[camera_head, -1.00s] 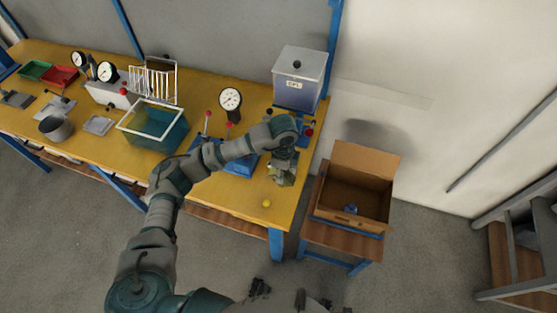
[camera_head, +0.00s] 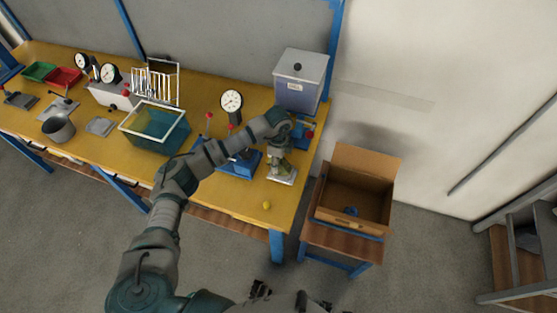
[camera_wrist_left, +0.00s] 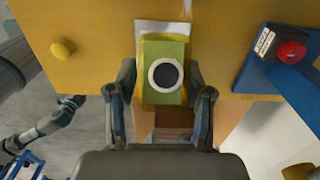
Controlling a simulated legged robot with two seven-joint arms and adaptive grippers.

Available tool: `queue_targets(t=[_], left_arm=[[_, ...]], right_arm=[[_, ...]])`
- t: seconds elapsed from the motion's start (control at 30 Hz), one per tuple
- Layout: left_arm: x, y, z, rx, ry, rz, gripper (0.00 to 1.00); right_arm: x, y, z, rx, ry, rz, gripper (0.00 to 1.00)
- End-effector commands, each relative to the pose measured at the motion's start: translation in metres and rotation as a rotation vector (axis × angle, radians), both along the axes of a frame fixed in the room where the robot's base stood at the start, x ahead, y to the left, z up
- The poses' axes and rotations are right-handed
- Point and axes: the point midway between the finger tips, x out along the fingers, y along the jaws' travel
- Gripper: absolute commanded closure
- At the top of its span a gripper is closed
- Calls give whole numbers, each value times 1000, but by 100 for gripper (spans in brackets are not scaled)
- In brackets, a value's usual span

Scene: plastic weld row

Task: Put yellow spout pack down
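The yellow spout pack (camera_wrist_left: 176,52) is yellow-green with a dark round spout ringed in white, facing the left wrist camera. My left gripper (camera_wrist_left: 162,85) has a finger on each side of it, close against its sides. In the head view my left gripper (camera_head: 281,160) points down over the table's right end, with the pack (camera_head: 284,170) under it. The pack is over a pale plate (camera_wrist_left: 160,27); whether its full weight rests there is hidden. Dark parts at the bottom of the head view may be my right gripper; its fingers are unclear.
A small yellow ball (camera_head: 266,205) lies near the yellow table's (camera_head: 245,195) front edge. A blue device (camera_wrist_left: 285,60) with a red knob stands beside the pack. A grey bin (camera_head: 300,82) is behind. An open cardboard box (camera_head: 340,216) stands on a stand to the right.

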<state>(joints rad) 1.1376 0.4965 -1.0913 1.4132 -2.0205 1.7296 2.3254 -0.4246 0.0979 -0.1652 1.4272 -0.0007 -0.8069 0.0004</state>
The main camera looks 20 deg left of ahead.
Motion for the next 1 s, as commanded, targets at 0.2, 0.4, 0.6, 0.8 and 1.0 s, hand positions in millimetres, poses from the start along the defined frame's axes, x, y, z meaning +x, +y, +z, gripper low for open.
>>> queue_targets(t=[0.2,0.4,0.6,0.8,1.0], left_arm=[[0,-1,1,-2,-3,0,34],[0,-1,0,-3,-3,-1,34],[1,-2,12,-3,-9,-1,34],[2,-9,68,-4,-10,-1,34],[2,-10,121,-5,-9,-1,34]], right_arm=[[1,0,-1,0,1,0,60],[-1,-1,-3,-1,7,0,60],[12,2,15,3,-7,-3,60],[9,2,11,2,-7,-2,60],[4,0,4,0,0,-1,60]])
